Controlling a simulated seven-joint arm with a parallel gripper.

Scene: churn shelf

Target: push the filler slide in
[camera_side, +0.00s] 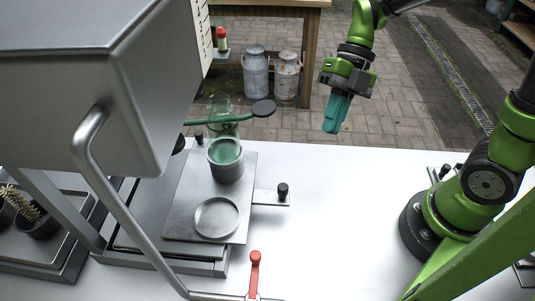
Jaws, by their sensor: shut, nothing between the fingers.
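The filler slide looks to be the flat metal plate (192,195) on a low metal base under the big grey machine housing. A small tab with a black knob (283,190) sticks out from its right side. A round empty recess (216,217) is at its near end. A dark cup holder with a green-tinted glass jar (225,152) stands at its far end. My gripper (335,118) has teal fingers pointing down. It is shut and empty, in the air above and right of the slide, touching nothing.
A green arm with a dark round pad (263,108) reaches over beside the jar. A red-handled lever (255,260) stands at the front. The grey housing (85,75) and its bent handle bar fill the left. The white table (340,215) is clear between slide and my base.

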